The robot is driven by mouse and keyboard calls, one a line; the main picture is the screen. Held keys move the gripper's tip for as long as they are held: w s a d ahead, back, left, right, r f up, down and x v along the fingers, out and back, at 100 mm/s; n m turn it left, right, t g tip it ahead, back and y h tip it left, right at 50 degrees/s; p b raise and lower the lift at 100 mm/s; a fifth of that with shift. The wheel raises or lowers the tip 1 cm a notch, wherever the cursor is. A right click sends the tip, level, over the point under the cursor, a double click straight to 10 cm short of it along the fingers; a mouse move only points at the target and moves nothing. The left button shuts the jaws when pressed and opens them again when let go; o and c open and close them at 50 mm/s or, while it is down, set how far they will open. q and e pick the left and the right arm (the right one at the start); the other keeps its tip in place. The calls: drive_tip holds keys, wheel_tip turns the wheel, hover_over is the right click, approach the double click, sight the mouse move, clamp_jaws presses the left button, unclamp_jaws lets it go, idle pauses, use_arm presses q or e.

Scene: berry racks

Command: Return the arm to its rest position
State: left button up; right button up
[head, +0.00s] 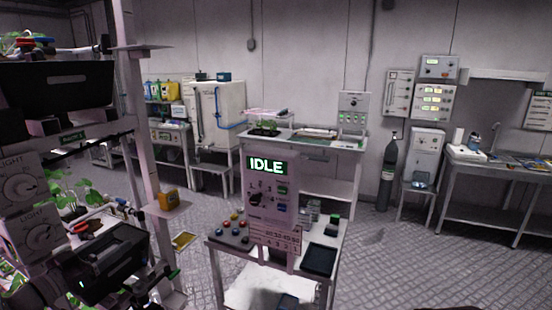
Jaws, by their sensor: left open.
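My left gripper (150,287) is low at the left edge of the head view, beside the berry rack (147,165). Its jaws are open, and I see nothing held between them. The dark body of my left arm (105,265) hides part of the rack's lower shelf and its plants. Green leafy plants (72,196) show just above and behind it. My right gripper is not in view.
A control stand reading IDLE (270,185) rises from a small table (222,246) with coloured buttons. A bench (350,145), a gas cylinder (388,175) and a sink table (470,157) stand along the back wall. Floor right of the stand is clear.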

use_arm(q)
drive_tip(key=w+d+r+m+g+h, duration=0.1)
drive_tip(key=d+m+g+h, duration=0.15)
drive_tip(key=d, duration=0.75)
drive_tip(key=w+d+r+m+g+h, duration=0.1)
drive_tip(key=d+r+m+g+h, duration=0.15)
drive_tip(key=d, duration=0.75)
drive_tip(key=s+d+f+m+g+h, duration=0.1)
drive_tip(key=s+d+f+m+g, duration=0.3)
drive_tip(key=d, duration=0.7)
drive_tip(key=s+d+f+n+g+y, duration=0.2)
drive_tip(key=s+f+g+y, duration=0.15)
drive_tip(key=s+f, duration=0.45)
drive_tip(key=s+d+f+n+g+y, duration=0.1)
drive_tip(key=s+d+f+g+y, duration=0.2)
drive_tip(key=s+f+g, duration=0.5)
drive_tip(key=s+a+f+n+t+y, duration=0.2)
drive_tip(key=a+n+y, duration=0.1)
drive_tip(key=a+n, duration=0.2)
drive_tip(key=s+a+f+n+t+y, duration=0.2)
drive_tip(key=a+f+n+t+y, duration=0.1)
drive_tip(key=a+n, duration=0.2)
drive_tip(key=shift+a+f+n, duration=0.25)
drive_tip(key=shift+a+n, duration=0.05)
drive_tip(key=shift+a, duration=0.5)
